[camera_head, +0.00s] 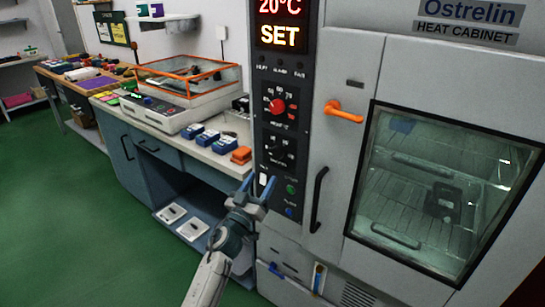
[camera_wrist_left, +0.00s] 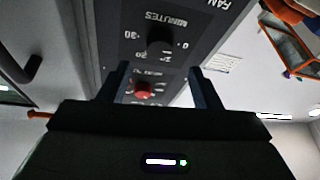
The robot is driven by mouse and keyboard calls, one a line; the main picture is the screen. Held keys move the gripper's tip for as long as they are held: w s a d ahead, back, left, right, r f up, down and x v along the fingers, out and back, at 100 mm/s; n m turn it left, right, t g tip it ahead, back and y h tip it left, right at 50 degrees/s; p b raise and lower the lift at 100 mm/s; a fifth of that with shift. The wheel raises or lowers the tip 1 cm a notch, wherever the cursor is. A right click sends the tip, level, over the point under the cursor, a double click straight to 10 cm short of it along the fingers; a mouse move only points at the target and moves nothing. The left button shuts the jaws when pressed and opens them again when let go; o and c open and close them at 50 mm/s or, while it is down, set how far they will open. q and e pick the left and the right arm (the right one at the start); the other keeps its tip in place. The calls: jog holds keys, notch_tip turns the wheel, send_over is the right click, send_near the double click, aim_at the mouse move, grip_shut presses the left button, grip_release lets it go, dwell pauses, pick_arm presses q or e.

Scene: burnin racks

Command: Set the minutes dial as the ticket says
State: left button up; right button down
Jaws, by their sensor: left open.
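The minutes dial is a black knob (camera_head: 277,153) on the dark control panel, below a red knob (camera_head: 277,106). In the left wrist view, which is upside down, the minutes dial (camera_wrist_left: 160,44) has "MINUTES" lettering and a scale with 0, 20 and 30 visible; its pointer setting cannot be read. My left gripper (camera_head: 258,184) is open and empty, in front of the panel and lower than the dial in the head view. Its fingers (camera_wrist_left: 157,75) frame the red knob (camera_wrist_left: 143,88) in the wrist view, without visible contact. No readable ticket shows. My right gripper is not in view.
The display (camera_head: 280,24) reads 20°C and SET. The heat cabinet's glass door (camera_head: 445,190) is shut, with an orange handle (camera_head: 343,111) and a black handle (camera_head: 319,199) nearby.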

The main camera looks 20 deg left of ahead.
aim_at(275, 157)
pick_arm(q)
jog(key=x, duration=0.8)
jog(key=shift+w+d+r, duration=0.1)
jog(key=shift+w, duration=0.05)
jog(key=c, duration=1)
